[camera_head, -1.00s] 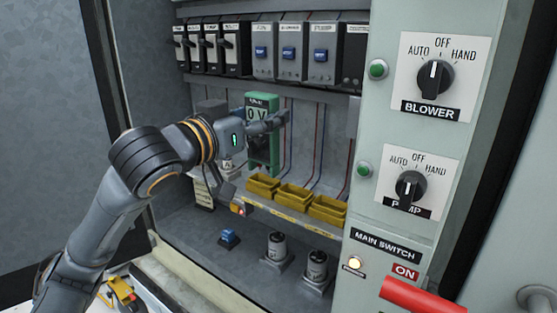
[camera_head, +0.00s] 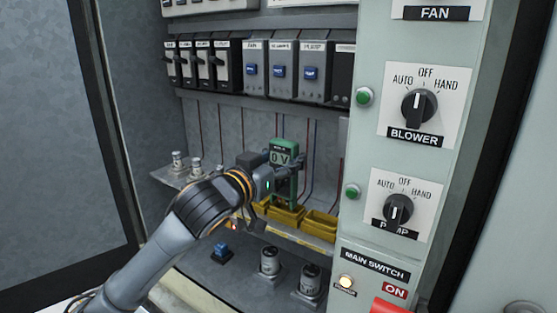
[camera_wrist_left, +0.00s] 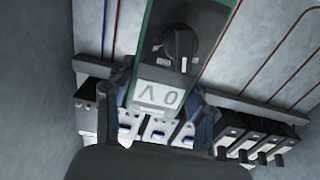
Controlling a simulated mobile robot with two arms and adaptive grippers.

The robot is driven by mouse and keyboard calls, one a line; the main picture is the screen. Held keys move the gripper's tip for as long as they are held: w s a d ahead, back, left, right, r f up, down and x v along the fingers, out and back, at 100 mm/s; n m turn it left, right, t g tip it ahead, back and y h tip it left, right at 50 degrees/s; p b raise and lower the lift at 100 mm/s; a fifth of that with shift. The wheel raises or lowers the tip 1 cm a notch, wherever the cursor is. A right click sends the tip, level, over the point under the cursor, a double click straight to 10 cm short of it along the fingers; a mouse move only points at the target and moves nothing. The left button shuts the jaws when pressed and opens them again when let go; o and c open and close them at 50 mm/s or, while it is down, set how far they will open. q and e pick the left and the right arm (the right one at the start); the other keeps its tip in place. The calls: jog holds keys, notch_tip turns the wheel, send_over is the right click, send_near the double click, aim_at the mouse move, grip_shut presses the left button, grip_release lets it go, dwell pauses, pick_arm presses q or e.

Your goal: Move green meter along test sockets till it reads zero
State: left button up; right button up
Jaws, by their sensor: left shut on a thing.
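The green meter (camera_head: 284,151) stands upright inside the cabinet. Its display shows 0 V. My left gripper (camera_head: 290,172) is shut on the meter, which also shows in the left wrist view (camera_wrist_left: 173,60) with its black dial and upside-down display. The meter's lower end is just above or in the middle yellow socket box (camera_head: 286,215); I cannot tell if it touches. Another yellow box (camera_head: 321,226) is to its right, and one at left is partly hidden by my arm. My right gripper is out of view.
Black breakers (camera_head: 202,66) and grey switch units (camera_head: 281,72) line the rack above. White cylinders stand on the left shelf (camera_head: 178,160) and the floor (camera_head: 269,262). A blue-topped part (camera_head: 221,252) sits on the floor. The switch panel (camera_head: 362,150) bounds the right side.

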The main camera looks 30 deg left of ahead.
aim_at(279, 181)
pick_arm(q)
jog(key=shift+w, duration=0.8)
jog(key=shift+w+d+f, duration=0.1)
jog(key=shift+w+f, duration=0.05)
jog(key=shift+f, duration=0.15)
notch_tip(279, 181, down, 3)
jog(key=shift+f+b, duration=0.1)
jog(key=shift+b, duration=1.05)
jog(key=shift+f, duration=0.3)
jog(key=o, duration=1.6)
jog(key=shift+o, duration=0.2)
jog(key=shift+f, duration=0.1)
jog(key=shift+s, duration=0.2)
